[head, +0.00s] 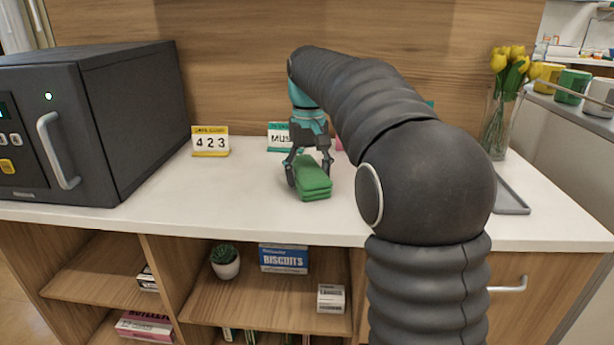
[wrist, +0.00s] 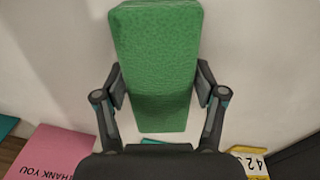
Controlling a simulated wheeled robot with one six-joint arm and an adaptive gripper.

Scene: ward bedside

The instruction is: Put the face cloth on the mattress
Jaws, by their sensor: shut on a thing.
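The face cloth (head: 313,182) is a green folded stack on the white counter top, near its front middle. It also shows in the wrist view (wrist: 158,60), long and upright in the picture between the fingers. My gripper (head: 310,172) reaches down from behind and is shut on the cloth, one finger at each side. The fingers show in the wrist view too (wrist: 160,92). I cannot tell whether the cloth touches the counter or is just above it. No mattress is in view.
A dark microwave-like box (head: 120,115) stands at the left. A yellow number card (head: 210,141) and a teal card (head: 279,137) stand behind the cloth. A flower vase (head: 495,125) and a grey tray (head: 511,195) are at the right. Counter between box and cloth is clear.

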